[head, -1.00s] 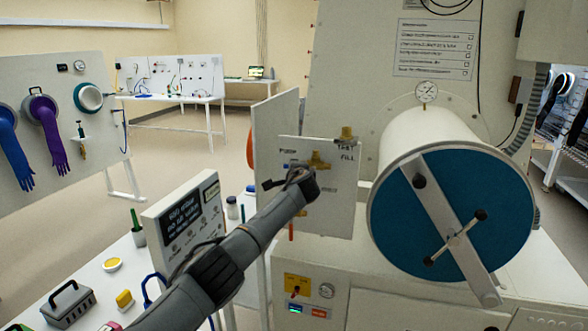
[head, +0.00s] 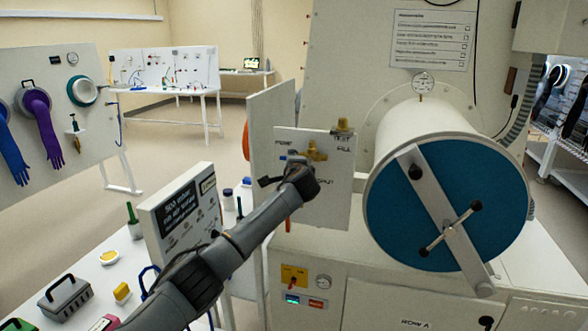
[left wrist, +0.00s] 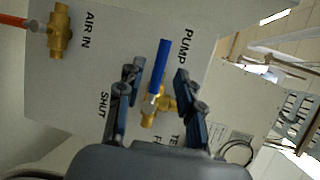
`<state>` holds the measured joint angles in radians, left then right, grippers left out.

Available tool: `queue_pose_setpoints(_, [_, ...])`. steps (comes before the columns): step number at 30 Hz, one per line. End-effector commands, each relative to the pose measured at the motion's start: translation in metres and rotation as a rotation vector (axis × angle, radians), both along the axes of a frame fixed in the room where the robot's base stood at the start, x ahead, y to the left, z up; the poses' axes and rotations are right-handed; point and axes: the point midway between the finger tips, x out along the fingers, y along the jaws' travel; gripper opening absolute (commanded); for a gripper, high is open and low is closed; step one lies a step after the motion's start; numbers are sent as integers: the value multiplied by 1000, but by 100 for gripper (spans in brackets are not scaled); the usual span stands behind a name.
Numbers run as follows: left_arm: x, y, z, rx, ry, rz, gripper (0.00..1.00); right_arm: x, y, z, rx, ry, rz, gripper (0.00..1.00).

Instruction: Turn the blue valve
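The blue valve has a flat blue handle (left wrist: 158,66) on a brass body (left wrist: 156,108), beside the label PUMP in the left wrist view. It is on a pale panel (head: 338,205), where its brass part shows in the head view (head: 315,152). My left gripper (left wrist: 158,78) is open, with one finger on each side of the handle. Gaps show between the handle and both fingers. In the head view the left gripper (head: 283,168) is at the panel, hiding part of the valve. My right gripper is in neither view.
Another brass fitting (head: 342,126) stands at the panel's top. A large blue-ended cylinder (head: 400,225) is to the right. A sign board (head: 180,220) stands left of my arm.

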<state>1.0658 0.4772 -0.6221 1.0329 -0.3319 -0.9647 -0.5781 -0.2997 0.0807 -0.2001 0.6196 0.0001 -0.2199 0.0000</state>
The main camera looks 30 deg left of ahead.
Motion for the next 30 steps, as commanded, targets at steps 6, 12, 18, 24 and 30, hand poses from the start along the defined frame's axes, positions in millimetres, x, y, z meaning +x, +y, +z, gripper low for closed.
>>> queue_pose_setpoints(6, [-29,-21,6,0,-1,-2,36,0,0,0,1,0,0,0])
queue_pose_setpoints(12, [-50,-37,11,1,0,-1,36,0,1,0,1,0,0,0])
queue_pose_setpoints(18, [-59,-43,13,1,1,1,36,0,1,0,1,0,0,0])
queue_pose_setpoints(24, [-60,-43,13,1,1,2,36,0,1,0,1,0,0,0])
queue_pose_setpoints(30, [-60,-43,13,1,1,2,36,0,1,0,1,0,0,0])
